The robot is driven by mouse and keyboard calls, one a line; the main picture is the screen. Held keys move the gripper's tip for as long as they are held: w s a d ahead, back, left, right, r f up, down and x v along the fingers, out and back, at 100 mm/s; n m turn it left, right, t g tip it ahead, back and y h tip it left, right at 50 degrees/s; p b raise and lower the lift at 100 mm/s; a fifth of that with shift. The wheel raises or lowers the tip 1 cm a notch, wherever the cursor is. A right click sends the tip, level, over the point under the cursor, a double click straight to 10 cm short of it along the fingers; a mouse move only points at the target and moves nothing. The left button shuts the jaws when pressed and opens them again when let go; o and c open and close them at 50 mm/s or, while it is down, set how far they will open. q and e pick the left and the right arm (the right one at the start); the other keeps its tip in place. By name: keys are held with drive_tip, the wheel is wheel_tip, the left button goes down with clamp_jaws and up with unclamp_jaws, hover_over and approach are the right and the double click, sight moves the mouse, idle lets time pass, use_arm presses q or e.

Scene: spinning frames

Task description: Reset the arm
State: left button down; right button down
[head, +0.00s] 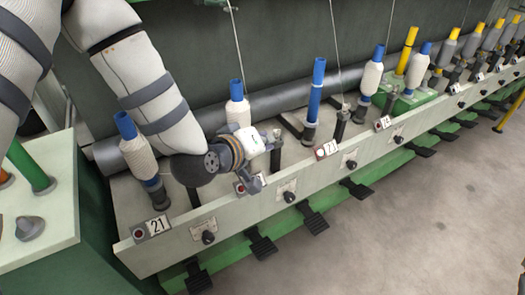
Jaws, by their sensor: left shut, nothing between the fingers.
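My left arm comes in from the upper left, and my left gripper (262,165) is over the front of the spinning frame (180,240). The gripper is shut with nothing in it. It is close to the front panel, near a number sign that it partly covers. A white bobbin with a blue tube (237,105) stands behind the gripper, its lower part hidden by the wrist. Another white bobbin (138,155) stands on its spindle to the left of the wrist. My right gripper does not show.
A bare blue tube (315,90) stands to the right of the gripper. More bobbins, some with yellow tubes (405,50), follow along the frame. Black pedals (312,220) stick out below the front panel. A pale-topped cabinet (40,215) stands at left. Floor (430,210) at right is clear.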

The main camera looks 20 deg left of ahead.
use_arm(q)
drive_tip(key=shift+s+f+g, duration=0.4)
drive_tip(key=shift+s+f, duration=0.3)
drive_tip(key=shift+f, duration=0.25)
drive_tip(key=s+f+m+g, duration=0.3)
drive_tip(key=s+f+g, duration=0.2)
drive_tip(key=s+f, duration=0.7)
drive_tip(key=s+a+f+m+g, duration=0.1)
drive_tip(key=s+f+g, duration=0.1)
drive_tip(key=s, duration=0.6)
drive_tip(key=s+a+f+m+g+y, duration=0.1)
drive_tip(key=s+a+f+g, duration=0.1)
drive_tip(key=s, duration=0.7)
drive_tip(key=s+a+f+m+g+y, duration=0.1)
drive_tip(key=s+f+g, duration=0.3)
drive_tip(key=s, duration=0.5)
drive_tip(key=shift+a+m, duration=0.35)
drive_tip(key=shift+m, duration=0.05)
